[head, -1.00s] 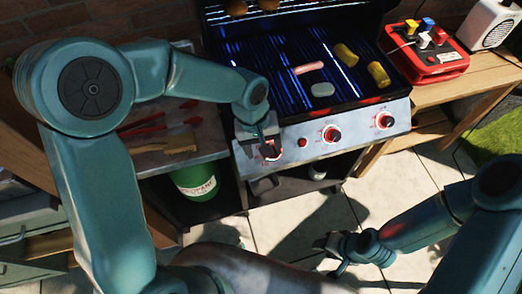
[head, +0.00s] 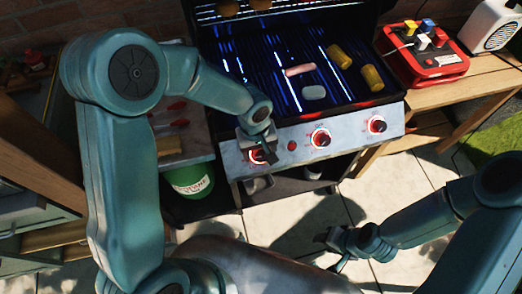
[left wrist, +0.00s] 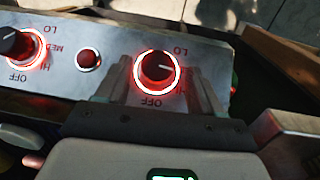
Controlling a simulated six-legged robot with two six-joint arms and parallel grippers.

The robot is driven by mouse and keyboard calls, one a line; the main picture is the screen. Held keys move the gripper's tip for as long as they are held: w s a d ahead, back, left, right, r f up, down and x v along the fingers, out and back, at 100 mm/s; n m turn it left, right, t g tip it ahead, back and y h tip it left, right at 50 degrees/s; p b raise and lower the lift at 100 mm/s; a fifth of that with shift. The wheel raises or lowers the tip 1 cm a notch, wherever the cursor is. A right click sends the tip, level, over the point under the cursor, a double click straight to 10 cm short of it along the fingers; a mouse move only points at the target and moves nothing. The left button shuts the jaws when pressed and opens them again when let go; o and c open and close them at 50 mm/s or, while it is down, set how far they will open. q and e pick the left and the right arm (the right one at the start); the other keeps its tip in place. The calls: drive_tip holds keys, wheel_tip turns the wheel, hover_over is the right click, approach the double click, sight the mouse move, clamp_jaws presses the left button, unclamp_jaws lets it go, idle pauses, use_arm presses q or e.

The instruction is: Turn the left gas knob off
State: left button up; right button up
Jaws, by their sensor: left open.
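The left gas knob (head: 257,156) is at the left end of the grill's front panel, partly hidden by my left gripper (head: 262,146). In the left wrist view the knob (left wrist: 157,69) has a glowing red ring. Its white mark points right in that picture, away from the OFF label below it. My open left gripper (left wrist: 165,84) has one finger on each side of the knob. I cannot tell whether the fingers touch it. My right gripper (head: 336,243) hangs low above the paving, away from the grill; its jaws are too small to read.
The panel also has a red button (head: 292,145), a middle knob (head: 320,138) and a right knob (head: 377,125). Food lies on the hot grate (head: 285,85) above. A green gas bottle (head: 190,178) stands below left. A red box (head: 427,62) is on the wooden side table.

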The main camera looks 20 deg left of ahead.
use_arm(q)
drive_tip(key=shift+d+f, duration=0.15)
drive_tip(key=shift+f, duration=0.6)
drive_tip(key=c, duration=1.1)
drive_tip(key=shift+o, duration=0.2)
